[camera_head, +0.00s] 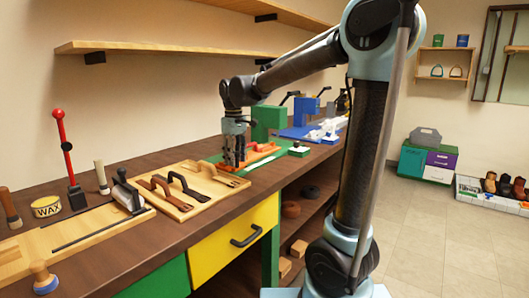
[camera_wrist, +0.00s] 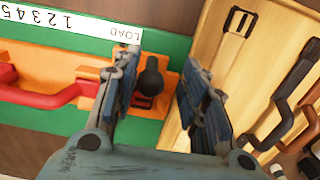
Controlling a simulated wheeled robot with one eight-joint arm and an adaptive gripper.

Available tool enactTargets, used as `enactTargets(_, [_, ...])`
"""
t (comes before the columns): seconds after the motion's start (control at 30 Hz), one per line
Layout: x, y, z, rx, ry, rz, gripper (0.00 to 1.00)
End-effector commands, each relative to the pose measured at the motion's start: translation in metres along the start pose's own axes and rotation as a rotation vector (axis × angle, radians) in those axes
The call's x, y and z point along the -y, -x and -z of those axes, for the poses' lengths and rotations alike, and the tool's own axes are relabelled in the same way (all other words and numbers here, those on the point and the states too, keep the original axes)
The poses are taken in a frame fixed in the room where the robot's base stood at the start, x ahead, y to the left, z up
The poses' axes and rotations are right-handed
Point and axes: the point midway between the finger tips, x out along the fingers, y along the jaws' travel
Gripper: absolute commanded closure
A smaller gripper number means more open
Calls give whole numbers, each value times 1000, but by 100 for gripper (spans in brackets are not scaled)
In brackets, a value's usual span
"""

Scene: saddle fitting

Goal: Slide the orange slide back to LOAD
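The orange slide (camera_wrist: 92,76) lies on a green base (camera_wrist: 45,50) in the wrist view, with a dark upright knob (camera_wrist: 151,80) near its right end. A white scale strip (camera_wrist: 85,26) runs alongside, with numbers at the left and LOAD at its right end. The slide's knob end lies beside the LOAD word. My gripper (camera_wrist: 160,66) is open, with one finger on each side of the knob and a visible gap to the right finger. Contact on the left is unclear. In the head view my gripper (camera_head: 235,162) is low over the green base.
A red handle-like strap (camera_wrist: 40,98) lies left of the knob. A wooden board (camera_head: 205,188) with dark handles sits close beside the green base. A green block-shaped fixture (camera_head: 268,118) stands behind. The bench's front edge is near.

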Motion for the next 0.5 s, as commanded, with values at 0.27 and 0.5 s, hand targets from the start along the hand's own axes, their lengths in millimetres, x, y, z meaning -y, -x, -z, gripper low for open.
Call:
enactTargets(0.27, [-1, 6, 0, 1, -1, -1, 60])
enactTargets(0.5, [-1, 22, 0, 1, -2, -2, 60])
